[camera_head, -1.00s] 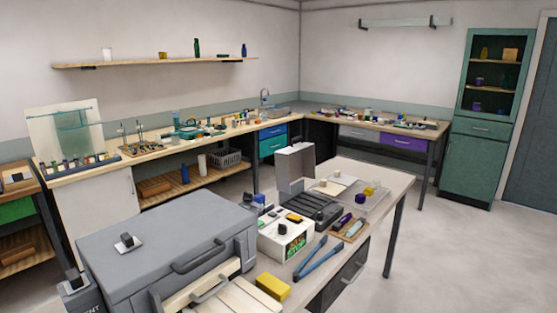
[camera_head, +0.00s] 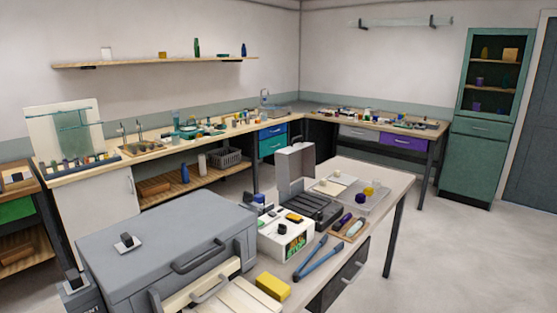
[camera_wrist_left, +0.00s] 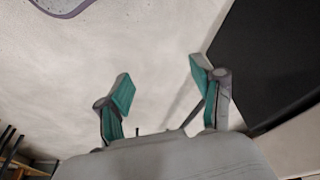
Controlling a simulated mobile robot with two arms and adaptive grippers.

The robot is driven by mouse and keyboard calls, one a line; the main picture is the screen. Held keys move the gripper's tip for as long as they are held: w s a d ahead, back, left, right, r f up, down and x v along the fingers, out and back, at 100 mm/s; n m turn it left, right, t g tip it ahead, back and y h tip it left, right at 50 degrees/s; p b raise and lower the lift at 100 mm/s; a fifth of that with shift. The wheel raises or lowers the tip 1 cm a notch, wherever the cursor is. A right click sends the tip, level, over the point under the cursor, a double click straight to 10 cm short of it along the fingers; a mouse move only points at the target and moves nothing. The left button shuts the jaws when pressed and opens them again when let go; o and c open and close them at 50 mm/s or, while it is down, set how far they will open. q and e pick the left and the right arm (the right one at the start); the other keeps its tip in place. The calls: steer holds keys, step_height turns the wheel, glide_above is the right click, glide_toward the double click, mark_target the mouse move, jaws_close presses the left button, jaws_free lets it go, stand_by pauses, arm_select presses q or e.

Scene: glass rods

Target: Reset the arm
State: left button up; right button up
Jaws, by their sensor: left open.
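My left gripper (camera_wrist_left: 160,88) shows in the left wrist view. Its two fingers with green pads stand wide apart, and nothing is between them. Behind it are a pale surface and a dark panel (camera_wrist_left: 275,60) at the right. Neither of my arms shows in the head view, and my right gripper is in no view.
A grey kiln-like box (camera_head: 165,240) stands close in front. Beside it a table (camera_head: 385,180) holds blue tongs (camera_head: 320,260), a yellow block (camera_head: 273,287) and an open grey case (camera_head: 295,165). Benches line the walls. The floor at right (camera_head: 470,255) is clear.

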arm_select(q)
steer(key=s+a+f+g, duration=0.1)
steer(key=s+f, duration=0.5)
steer(key=f, duration=0.6)
steer(key=s+a+f+g, duration=0.1)
steer(key=s+f, duration=0.5)
steer(key=f, duration=0.6)
steer(key=s+a+f, duration=0.1)
steer(key=s+f, duration=0.4)
steer(key=s, duration=0.2)
steer(key=shift+s+a, duration=0.15)
steer(key=shift+s, duration=0.25)
stand_by(0.7)
stand_by(0.8)
